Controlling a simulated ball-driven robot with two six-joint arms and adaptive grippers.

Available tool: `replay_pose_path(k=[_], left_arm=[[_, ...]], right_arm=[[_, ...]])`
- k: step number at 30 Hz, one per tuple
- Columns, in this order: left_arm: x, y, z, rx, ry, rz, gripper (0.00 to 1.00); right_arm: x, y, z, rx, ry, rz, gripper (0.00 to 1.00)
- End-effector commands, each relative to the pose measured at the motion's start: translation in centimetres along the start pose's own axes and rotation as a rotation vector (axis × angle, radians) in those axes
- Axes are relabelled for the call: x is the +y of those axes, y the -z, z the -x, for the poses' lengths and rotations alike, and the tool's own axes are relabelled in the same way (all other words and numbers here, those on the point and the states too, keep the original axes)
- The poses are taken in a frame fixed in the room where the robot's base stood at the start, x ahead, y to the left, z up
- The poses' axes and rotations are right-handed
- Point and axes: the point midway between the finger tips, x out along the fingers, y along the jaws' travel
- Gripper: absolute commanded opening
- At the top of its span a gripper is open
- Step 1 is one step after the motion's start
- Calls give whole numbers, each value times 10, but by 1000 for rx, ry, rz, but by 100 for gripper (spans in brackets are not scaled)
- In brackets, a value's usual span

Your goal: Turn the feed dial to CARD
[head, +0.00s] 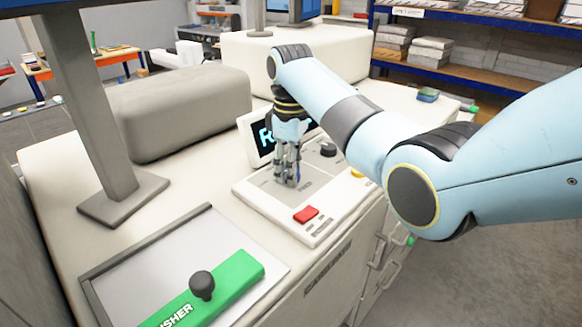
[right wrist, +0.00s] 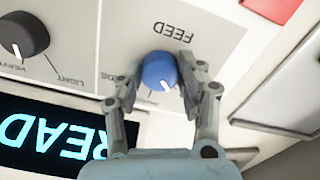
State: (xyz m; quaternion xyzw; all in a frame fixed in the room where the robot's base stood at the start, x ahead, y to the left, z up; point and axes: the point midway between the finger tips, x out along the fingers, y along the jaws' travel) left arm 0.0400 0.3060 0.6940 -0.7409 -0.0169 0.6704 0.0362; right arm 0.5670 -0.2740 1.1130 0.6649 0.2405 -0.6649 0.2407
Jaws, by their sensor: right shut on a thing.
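The feed dial (right wrist: 159,70) is a blue knob under the upside-down word FEED in the right wrist view. Its short white pointer mark points down and to the right in that view. My right gripper (right wrist: 160,78) is shut on the dial, one finger on each side. In the head view my right gripper (head: 287,180) reaches down to the control panel (head: 263,199), and its fingers hide the dial. The word CARD cannot be seen; the fingers cover part of the scale, with only a few letters showing at the left. My left gripper is not in view.
A black dial (head: 328,150) with a LIGHT and HEAVY scale sits beside the feed dial. A lit display (head: 262,137) stands behind the panel. A red button (head: 306,214) is at the front. A green FINISHER bar (head: 235,275) with a black knob lies at front left.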

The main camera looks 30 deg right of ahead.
Motion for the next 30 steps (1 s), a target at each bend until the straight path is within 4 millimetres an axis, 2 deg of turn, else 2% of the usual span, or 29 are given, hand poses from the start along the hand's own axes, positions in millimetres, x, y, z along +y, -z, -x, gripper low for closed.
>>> replay_pose_path(k=[19,20,21,24,30], left_arm=[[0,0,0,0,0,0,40],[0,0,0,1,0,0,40],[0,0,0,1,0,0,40],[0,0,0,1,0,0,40],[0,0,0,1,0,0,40]], right_arm=[[0,1,0,1,0,50,6],[0,1,0,1,0,50,42],[0,1,0,1,0,50,47],[0,0,0,1,0,50,60],[0,0,0,1,0,49,62]])
